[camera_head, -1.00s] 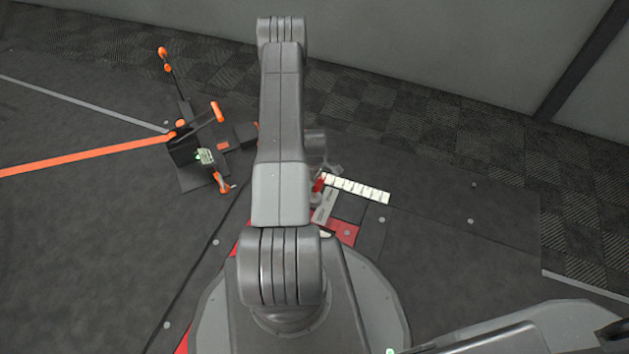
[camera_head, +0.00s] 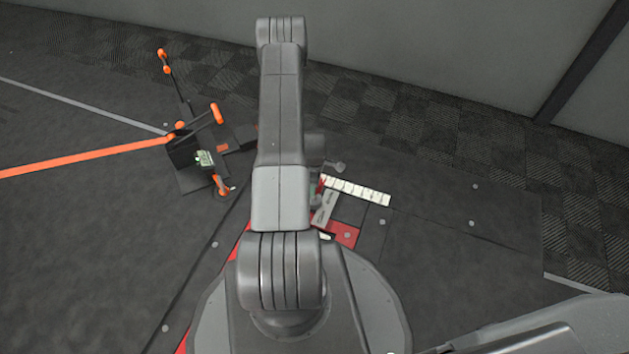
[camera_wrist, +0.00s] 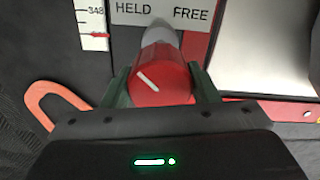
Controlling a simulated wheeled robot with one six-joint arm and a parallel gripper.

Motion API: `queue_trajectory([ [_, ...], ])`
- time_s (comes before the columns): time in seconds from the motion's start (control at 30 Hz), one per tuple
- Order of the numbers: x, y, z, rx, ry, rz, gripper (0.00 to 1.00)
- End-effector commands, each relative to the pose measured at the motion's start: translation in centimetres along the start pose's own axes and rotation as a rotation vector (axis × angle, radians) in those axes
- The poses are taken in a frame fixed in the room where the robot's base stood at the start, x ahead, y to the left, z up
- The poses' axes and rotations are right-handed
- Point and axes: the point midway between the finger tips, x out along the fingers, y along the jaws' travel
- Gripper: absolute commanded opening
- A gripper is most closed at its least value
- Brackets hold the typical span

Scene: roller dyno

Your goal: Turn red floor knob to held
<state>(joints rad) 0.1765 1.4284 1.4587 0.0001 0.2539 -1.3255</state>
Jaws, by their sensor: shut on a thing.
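The red floor knob (camera_wrist: 165,72) is a round red cap in the middle of the wrist view. Its white pointer line slants toward the upper left, on the HELD side. A grey label plate (camera_wrist: 160,13) reading HELD on the left and FREE on the right lies beyond it. My gripper (camera_wrist: 160,84) is shut on the knob, with one dark green finger on each side. In the head view my arm covers most of this spot. Only a sliver of red shows there beside the label plate (camera_head: 326,209).
A white numbered scale (camera_head: 357,190) lies beside the knob, and a red floor panel (camera_head: 345,235) is nearby. An orange-tipped black stand (camera_head: 187,150) is to the left. An orange hook shape (camera_wrist: 45,98) shows in the wrist view. The floor at right is mostly clear.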

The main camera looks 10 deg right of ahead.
Motion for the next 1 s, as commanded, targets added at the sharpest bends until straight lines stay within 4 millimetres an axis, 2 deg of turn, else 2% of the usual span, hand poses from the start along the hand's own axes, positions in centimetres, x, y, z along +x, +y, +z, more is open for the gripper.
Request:
queue_trajectory([
  [0.03, 0.0, 0.0, -0.1, -0.004, 0.0, 0.0, 0.31],
  [0.07, 0.0, 0.0, -0.1, -0.004, 0.0, 0.0, 0.6],
  [0.13, 0.0, 0.0, -0.1, -0.003, 0.0, 0.0, 0.73],
  [0.17, 0.0, 0.0, -0.1, -0.003, 0.0, -0.001, 0.76],
  [0.43, -0.1, 0.0, 0.0, -0.001, 0.0, 0.0, 0.76],
  [0.57, -1.2, 0.0, 0.0, -0.001, 0.0, 0.0, 0.76],
  [1.0, -10.8, 0.1, -0.1, -0.002, 0.001, 0.002, 0.76],
])
